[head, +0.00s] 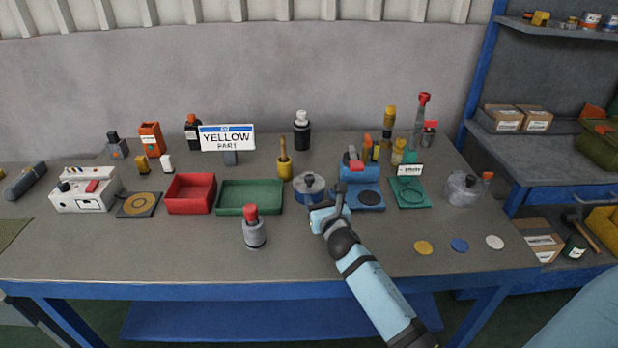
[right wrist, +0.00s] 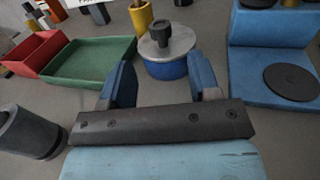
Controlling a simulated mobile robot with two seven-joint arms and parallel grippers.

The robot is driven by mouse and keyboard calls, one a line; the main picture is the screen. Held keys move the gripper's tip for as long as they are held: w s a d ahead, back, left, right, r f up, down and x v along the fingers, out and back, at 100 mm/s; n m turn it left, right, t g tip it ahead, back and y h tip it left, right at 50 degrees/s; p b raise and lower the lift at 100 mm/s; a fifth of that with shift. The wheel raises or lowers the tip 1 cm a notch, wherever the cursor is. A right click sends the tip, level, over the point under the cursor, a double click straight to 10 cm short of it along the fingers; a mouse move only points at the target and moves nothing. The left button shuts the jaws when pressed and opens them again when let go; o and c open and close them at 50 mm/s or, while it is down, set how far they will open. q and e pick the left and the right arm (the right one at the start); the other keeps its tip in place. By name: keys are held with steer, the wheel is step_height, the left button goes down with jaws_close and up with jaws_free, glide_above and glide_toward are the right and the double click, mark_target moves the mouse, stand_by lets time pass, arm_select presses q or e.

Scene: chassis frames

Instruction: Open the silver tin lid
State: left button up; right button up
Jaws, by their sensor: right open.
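A round blue tin (head: 309,195) with a silver lid and dark knob stands at mid-table. In the right wrist view its lid (right wrist: 165,46) lies flat on the tin, just beyond my fingertips. My left gripper is not in view.
A green tray (head: 250,209) and red box (head: 190,207) lie left of the blue tin. A blue stand (head: 370,207) is close on its right. A grey bottle with red top (head: 254,235) stands front left. Three discs, one yellow (head: 423,248), lie front right.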

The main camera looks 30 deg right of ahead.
mark_target(311, 181)
steer(key=x, duration=0.9)
steer(key=shift+w+f, duration=0.1)
steer(key=shift+w, duration=0.15)
jaws_close()
